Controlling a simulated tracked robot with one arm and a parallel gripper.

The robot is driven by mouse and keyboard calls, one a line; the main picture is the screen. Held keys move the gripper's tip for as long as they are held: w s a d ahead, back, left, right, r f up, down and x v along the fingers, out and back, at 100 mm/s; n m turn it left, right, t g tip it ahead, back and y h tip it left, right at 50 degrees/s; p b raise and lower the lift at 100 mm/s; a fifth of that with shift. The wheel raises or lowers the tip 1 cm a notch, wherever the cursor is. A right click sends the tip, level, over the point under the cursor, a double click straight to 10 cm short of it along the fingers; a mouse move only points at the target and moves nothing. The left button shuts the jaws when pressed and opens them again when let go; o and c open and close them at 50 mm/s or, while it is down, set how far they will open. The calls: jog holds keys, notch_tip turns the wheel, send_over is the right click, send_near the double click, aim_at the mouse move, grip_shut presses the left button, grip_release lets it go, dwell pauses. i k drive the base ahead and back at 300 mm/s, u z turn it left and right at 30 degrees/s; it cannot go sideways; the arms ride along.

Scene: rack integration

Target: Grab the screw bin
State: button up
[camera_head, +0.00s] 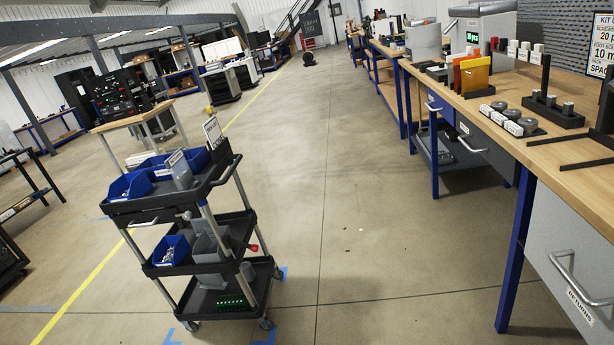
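Several blue bins sit on a black three-tier cart (195,204) at left centre. On the top tier, one blue bin (129,187) stands at the front left corner with small pale pieces in it. More blue bins (186,158) stand behind it. Another blue bin (169,251) with small light pieces inside is on the middle tier. The pieces may be screws, but they are too small to tell, so I cannot say which bin is the screw bin. My gripper does not show in this view.
A wooden workbench (575,184) with blue legs and grey drawers runs along the right. Bare concrete floor (345,235) lies between cart and bench. A wood-topped table (133,117) is behind the cart.

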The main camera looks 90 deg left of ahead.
aim_at(132, 185)
jog(key=u, duration=0.5)
jog(key=i, duration=0.15)
jog(key=u, duration=2.85)
jog(key=k, duration=0.95)
jog(key=u, duration=0.2)
jog(key=i, duration=0.95)
jog(key=z, duration=0.05)
